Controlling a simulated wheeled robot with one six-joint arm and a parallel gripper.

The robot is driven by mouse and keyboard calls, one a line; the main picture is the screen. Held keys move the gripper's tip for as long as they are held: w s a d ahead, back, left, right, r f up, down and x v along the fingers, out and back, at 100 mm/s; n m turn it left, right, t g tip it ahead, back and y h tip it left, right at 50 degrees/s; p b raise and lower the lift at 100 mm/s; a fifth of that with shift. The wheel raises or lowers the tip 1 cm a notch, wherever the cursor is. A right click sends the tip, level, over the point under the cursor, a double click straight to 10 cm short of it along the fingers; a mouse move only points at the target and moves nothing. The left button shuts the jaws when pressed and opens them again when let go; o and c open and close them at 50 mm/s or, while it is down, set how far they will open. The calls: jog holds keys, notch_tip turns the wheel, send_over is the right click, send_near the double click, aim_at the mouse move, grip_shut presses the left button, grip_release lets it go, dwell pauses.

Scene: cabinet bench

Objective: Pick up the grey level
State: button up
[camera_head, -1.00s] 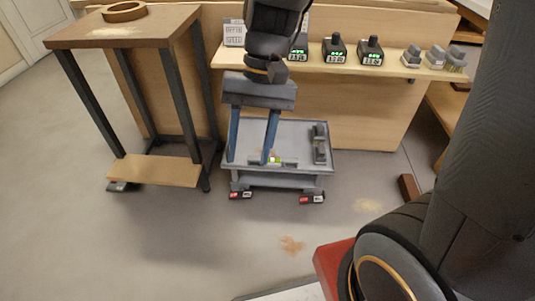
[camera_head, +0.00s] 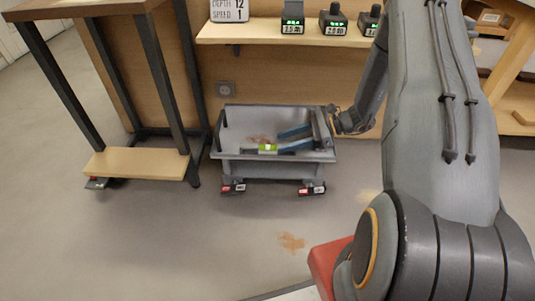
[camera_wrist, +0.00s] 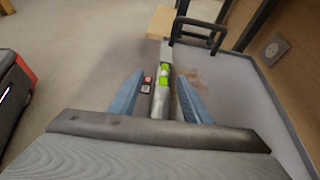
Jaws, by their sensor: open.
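The grey level (camera_head: 268,148), with a bright green vial, lies along the near edge of a grey cart's tray (camera_head: 238,146). In the wrist view the level (camera_wrist: 161,100) runs lengthwise between the two blue fingers of my gripper (camera_wrist: 160,76). The fingers are apart, one on each side of it, and a gap shows on both sides. In the head view my gripper (camera_head: 280,142) reaches in low from the right, near the level. The level's near end is hidden behind the gripper body in the wrist view.
The cart's dark handle (camera_wrist: 199,32) stands at the tray's far end in the wrist view. A wooden table with dark legs (camera_head: 160,88) is left of the cart. A shelf (camera_head: 255,33) with several devices is behind. Floor in front is open.

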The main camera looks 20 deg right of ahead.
aim_at(271, 146)
jog(key=shift+w+d+f+m+t, duration=0.1)
jog(key=shift+d+f+m+t, duration=0.2)
jog(key=shift+d+f, duration=0.15)
jog(key=shift+w+a+f, duration=0.1)
jog(key=shift+w+f, duration=0.05)
jog(key=shift+f, duration=0.1)
jog(key=b+x, duration=0.2)
jog(key=x, duration=0.1)
jog(key=b+x, duration=0.2)
jog(key=x, duration=0.2)
jog(key=shift+w+a+r, duration=0.15)
jog(key=shift+a, duration=0.1)
jog(key=shift+r, duration=0.1)
grip_shut()
